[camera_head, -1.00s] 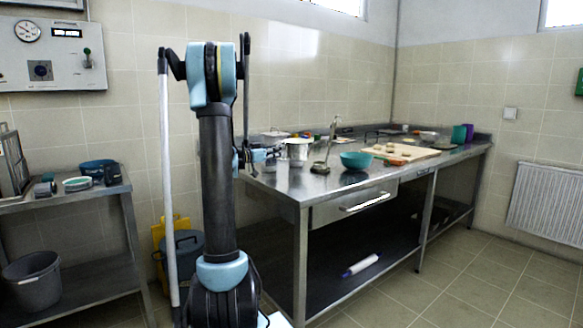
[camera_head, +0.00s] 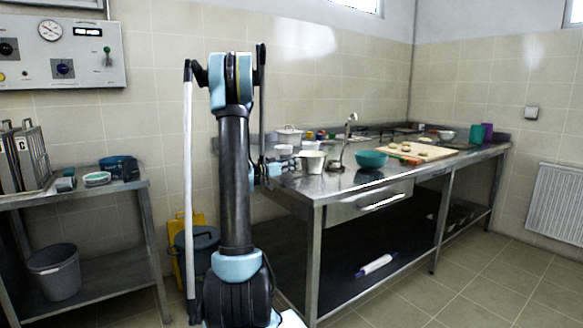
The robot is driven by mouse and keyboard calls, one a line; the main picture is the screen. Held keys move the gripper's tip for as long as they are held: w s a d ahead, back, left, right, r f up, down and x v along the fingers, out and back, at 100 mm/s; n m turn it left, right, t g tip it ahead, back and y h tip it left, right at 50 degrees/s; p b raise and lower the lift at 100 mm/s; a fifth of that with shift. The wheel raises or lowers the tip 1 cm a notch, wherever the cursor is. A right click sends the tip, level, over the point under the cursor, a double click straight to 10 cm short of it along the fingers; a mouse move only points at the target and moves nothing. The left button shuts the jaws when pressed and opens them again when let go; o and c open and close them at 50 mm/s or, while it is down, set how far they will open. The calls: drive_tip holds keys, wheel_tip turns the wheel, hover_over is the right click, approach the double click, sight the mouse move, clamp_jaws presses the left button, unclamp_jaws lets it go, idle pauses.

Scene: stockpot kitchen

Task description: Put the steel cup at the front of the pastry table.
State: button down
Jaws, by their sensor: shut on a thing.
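The long steel table (camera_head: 330,188) with the dough board runs along the back wall; I take it for the pastry table. My arm stands upright left of it, in front of its left end. A small light-blue part of my wrist shows at the table's left end. I cannot pick out the steel cup for certain. A pale pot or bucket-shaped vessel (camera_head: 311,162) stands near the table's left front, with a small pale vessel (camera_head: 284,149) behind it.
A teal bowl (camera_head: 370,159) and a wooden board (camera_head: 416,152) with dough pieces lie on the table. A lidded pot (camera_head: 289,135) stands at the back. A grey bucket (camera_head: 54,272) is below. The floor at the right is clear.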

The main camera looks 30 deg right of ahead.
drive_tip(key=c, duration=1.7)
unclamp_jaws()
drive_tip(key=shift+o, duration=0.2)
